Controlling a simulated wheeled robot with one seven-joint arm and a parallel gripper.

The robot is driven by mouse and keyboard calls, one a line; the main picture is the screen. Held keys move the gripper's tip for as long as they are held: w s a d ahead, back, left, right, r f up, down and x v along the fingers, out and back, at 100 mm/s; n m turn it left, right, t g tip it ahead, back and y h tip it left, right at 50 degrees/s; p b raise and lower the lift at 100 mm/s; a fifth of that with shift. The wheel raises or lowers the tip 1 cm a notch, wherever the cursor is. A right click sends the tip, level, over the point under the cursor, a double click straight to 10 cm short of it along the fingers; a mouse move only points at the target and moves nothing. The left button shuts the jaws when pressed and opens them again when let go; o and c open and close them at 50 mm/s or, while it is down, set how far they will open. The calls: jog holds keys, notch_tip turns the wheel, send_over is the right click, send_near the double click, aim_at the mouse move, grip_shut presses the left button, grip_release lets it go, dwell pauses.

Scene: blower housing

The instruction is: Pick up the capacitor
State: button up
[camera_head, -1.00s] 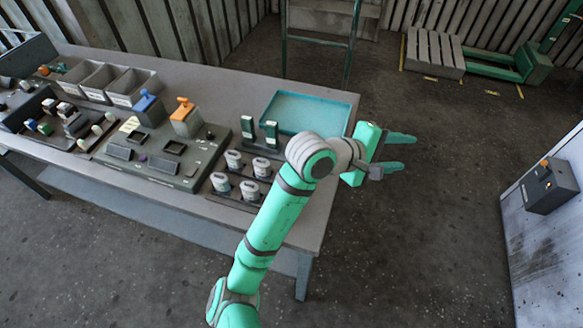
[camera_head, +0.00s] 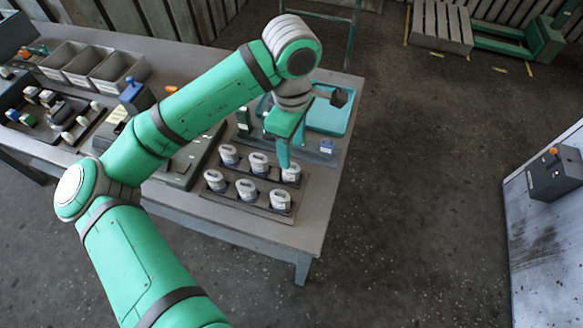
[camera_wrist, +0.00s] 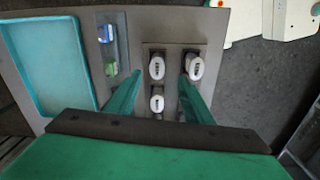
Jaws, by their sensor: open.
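Several white-topped oval capacitors stand upright in two rows in a dark rack on the table, including the back-right capacitor (camera_head: 291,172) and the front-right capacitor (camera_head: 280,200). My gripper (camera_head: 284,160) points down over the back row's right end, open and empty. In the wrist view, my gripper's fingers spread on either side of a column with two capacitors, the upper one (camera_wrist: 157,66) and the lower one (camera_wrist: 157,100). Another capacitor (camera_wrist: 195,67) shows beside the right fingertip. I cannot tell how far the fingertips are above them.
A teal tray (camera_wrist: 57,72) lies behind the rack. Between them a strip holds a blue part (camera_wrist: 105,33) and a green part (camera_wrist: 110,66). Grey bins (camera_head: 117,73) stand at the left.

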aim_at(292, 167)
notch_tip(292, 167, down, 5)
jog(key=shift+w+f, duration=0.1)
jog(key=shift+w+a+f, duration=0.1)
jog(key=shift+a+f, duration=0.05)
jog(key=shift+f, duration=0.4)
jog(key=shift+w+f, duration=0.15)
jog(key=shift+f, duration=1.95)
jog(key=c, duration=1)
